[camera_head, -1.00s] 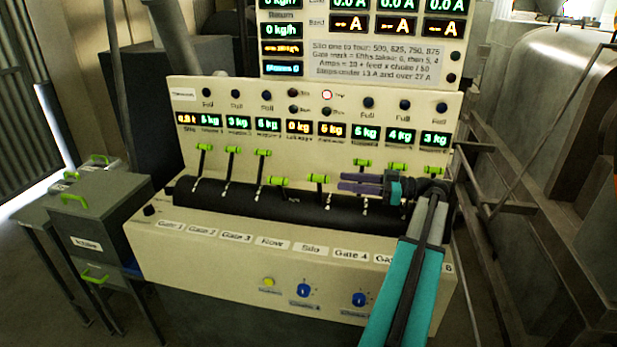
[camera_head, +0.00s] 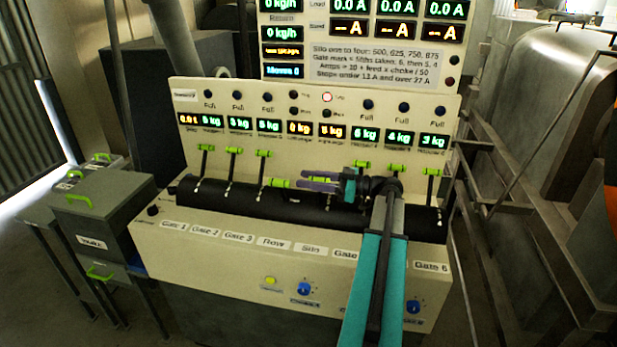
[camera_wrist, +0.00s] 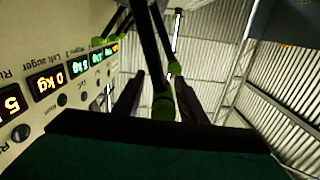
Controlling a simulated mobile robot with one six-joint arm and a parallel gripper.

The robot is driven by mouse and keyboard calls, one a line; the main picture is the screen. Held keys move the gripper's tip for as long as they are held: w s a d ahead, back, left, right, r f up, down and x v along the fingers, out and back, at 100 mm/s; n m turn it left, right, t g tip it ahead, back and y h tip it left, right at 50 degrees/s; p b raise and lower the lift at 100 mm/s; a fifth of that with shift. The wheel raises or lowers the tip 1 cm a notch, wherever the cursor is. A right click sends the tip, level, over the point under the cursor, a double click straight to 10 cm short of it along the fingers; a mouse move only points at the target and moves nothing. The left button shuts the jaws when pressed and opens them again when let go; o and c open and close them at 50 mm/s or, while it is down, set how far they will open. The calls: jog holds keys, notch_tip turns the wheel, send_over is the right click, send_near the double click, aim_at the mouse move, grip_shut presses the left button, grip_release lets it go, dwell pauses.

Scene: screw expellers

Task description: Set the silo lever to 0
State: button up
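The Silo label (camera_head: 312,249) is on the cream console's front. The silo lever's green handle (camera_wrist: 163,103) shows in the wrist view between my two dark fingers, with a gap on each side. In the head view, my gripper (camera_head: 305,184) lies over the silo lever and points left along the black drum, so most of that lever is hidden. My gripper is open around the handle. The row lever's green handle (camera_head: 277,183) is just left of my fingertips, and a further green handle (camera_wrist: 175,68) shows beyond the fingers in the wrist view.
Gate levers stand raised on both sides: gate 3 (camera_head: 263,154) to the left, gate 4 (camera_head: 361,164) close behind my gripper. The upright display panel (camera_head: 225,100) rises behind the levers. A blue knob (camera_head: 304,288) and yellow button (camera_head: 270,281) are on the lower front.

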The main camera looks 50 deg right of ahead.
jog(key=shift+w+a, duration=0.15)
jog(key=shift+w, duration=0.05)
grip_shut()
jog(key=shift+w, duration=0.1)
